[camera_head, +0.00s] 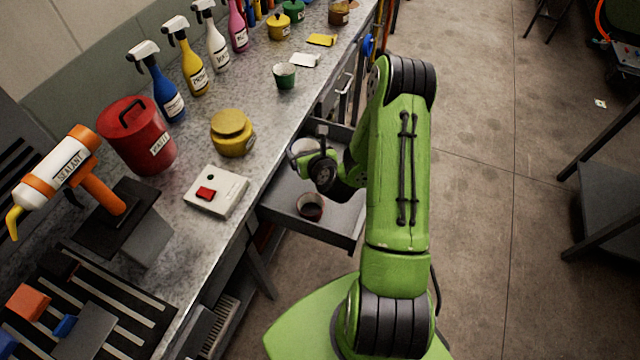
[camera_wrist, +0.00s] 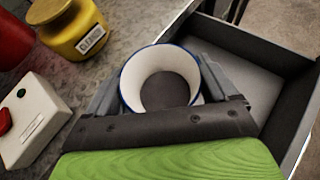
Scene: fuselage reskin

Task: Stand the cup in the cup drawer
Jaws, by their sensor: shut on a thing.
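My gripper (camera_wrist: 160,95) is shut on a white cup (camera_wrist: 138,68) with a dark blue rim. The wrist view looks into its open mouth, so it is roughly upright with a finger on each side. In the head view the cup (camera_head: 303,146) is a pale shape partly hidden by my wrist, near the bench edge and the drawer's far part. The grey drawer (camera_head: 350,240) is pulled out from under the bench and also shows in the wrist view (camera_wrist: 262,62). A dark cup (camera_head: 310,206) with a reddish inside stands in it. I cannot tell whether the held cup touches anything.
On the bench beside the drawer are a white box with a red button (camera_head: 217,191), a yellow jar (camera_head: 232,133), a red canister (camera_head: 137,135) and a green cup (camera_head: 285,75). Spray bottles line the back. The drawer floor right of my gripper looks bare in the wrist view.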

